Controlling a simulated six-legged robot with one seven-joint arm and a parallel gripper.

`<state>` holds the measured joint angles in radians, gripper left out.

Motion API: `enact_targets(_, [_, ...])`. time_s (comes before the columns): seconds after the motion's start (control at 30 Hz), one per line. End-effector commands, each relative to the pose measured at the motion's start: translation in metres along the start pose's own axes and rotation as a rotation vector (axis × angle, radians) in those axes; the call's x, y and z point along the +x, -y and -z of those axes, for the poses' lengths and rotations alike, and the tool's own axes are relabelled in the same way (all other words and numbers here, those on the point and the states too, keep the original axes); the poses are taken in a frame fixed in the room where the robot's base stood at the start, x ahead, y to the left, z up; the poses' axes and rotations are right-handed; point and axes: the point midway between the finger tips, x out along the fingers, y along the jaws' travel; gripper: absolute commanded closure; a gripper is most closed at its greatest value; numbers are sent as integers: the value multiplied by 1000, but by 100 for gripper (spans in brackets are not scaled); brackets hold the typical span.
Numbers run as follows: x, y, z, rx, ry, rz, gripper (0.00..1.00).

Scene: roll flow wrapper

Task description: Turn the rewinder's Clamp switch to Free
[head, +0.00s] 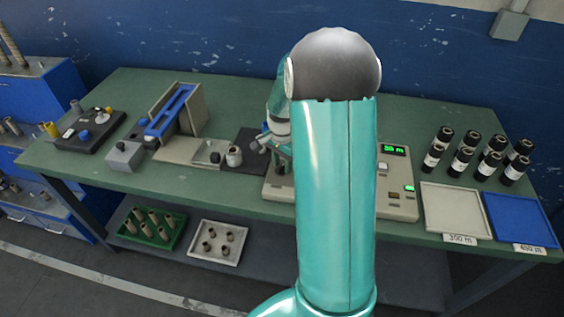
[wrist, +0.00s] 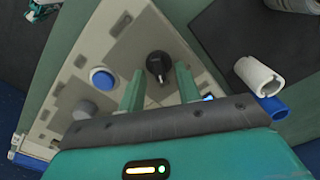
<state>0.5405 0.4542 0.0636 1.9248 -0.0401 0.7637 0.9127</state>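The rewinder (head: 398,205) is a beige machine with green lit displays on the bench. My arm hides much of it in the head view. The wrist view shows its pale panel (wrist: 120,50) with a black knob (wrist: 157,64), which looks like a turn switch; no label is readable, so I cannot confirm it is the Clamp switch. My gripper (wrist: 160,82) is open, its two green fingers on either side of the knob in the picture. I cannot tell whether they touch it. In the head view my gripper (head: 272,142) is over the rewinder's left part.
A blue round button (wrist: 103,78) and a grey knob (wrist: 84,110) are near the left finger. A white cylinder (wrist: 258,76) and a blue one (wrist: 273,107) are at right. Several black rolls (head: 463,160), a pale tray (head: 452,208) and a blue tray (head: 518,217) stand right.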

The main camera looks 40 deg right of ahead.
Motion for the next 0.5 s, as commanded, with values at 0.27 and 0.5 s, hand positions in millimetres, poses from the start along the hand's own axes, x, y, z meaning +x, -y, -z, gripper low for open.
enact_targets(0.27, [0, 0, 0, 0, 0, 0, 86])
enact_targets(0.5, [0, 0, 0, -2, 0, 0, 100])
